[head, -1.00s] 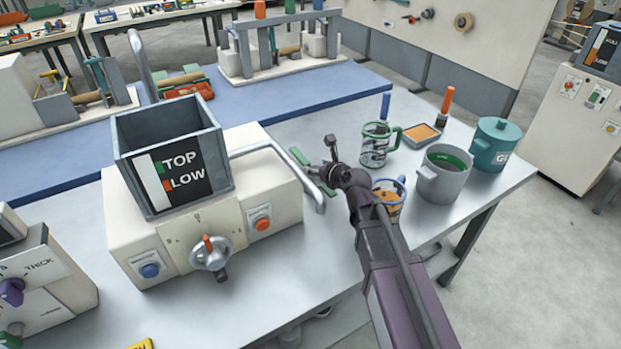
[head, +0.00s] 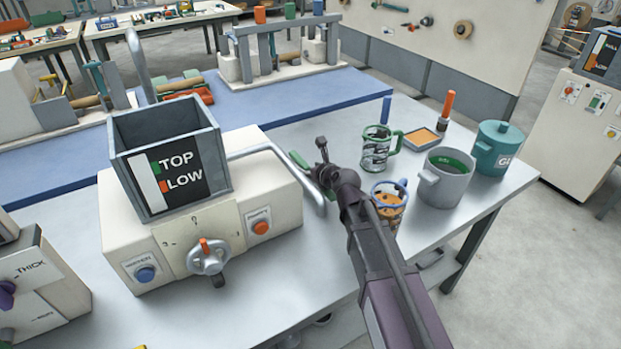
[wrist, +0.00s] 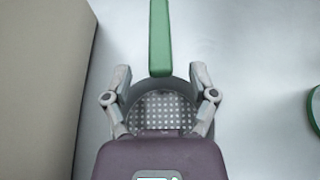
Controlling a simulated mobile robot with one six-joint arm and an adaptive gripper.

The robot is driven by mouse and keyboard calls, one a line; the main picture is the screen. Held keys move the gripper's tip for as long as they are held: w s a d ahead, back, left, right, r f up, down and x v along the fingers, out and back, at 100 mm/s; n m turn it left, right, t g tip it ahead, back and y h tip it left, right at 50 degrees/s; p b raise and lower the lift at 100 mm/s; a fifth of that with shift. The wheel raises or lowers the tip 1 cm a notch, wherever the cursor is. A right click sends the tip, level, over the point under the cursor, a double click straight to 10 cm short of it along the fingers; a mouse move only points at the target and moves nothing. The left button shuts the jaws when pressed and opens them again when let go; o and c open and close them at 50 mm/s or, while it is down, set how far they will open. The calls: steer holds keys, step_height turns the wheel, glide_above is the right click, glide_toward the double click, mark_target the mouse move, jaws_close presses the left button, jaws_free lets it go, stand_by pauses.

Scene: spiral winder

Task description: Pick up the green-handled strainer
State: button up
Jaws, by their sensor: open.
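The green-handled strainer lies on the grey table; its green handle (head: 299,160) shows in the head view just left of my gripper (head: 321,165), which hides its bowl. In the wrist view the straight green handle (wrist: 160,38) points to the top of the picture, and the round perforated grey bowl (wrist: 160,108) is partly hidden by my purple wrist. My gripper (wrist: 161,74) is open, one finger on each side of the strainer near where handle and bowl meet. I cannot tell the height between fingers and strainer.
A cream machine with a hopper (head: 165,165) and bent grey rail stands close left of the strainer. To the right are a green-handled mug (head: 376,150), a blue-handled mug (head: 389,208), a grey pot (head: 446,180) and a teal lidded pot (head: 494,150). The table front is mostly clear.

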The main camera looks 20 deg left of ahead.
mark_target(307, 166)
steer(key=shift+b+x, duration=0.45)
steer(key=shift+x, duration=1.15)
jaws_close()
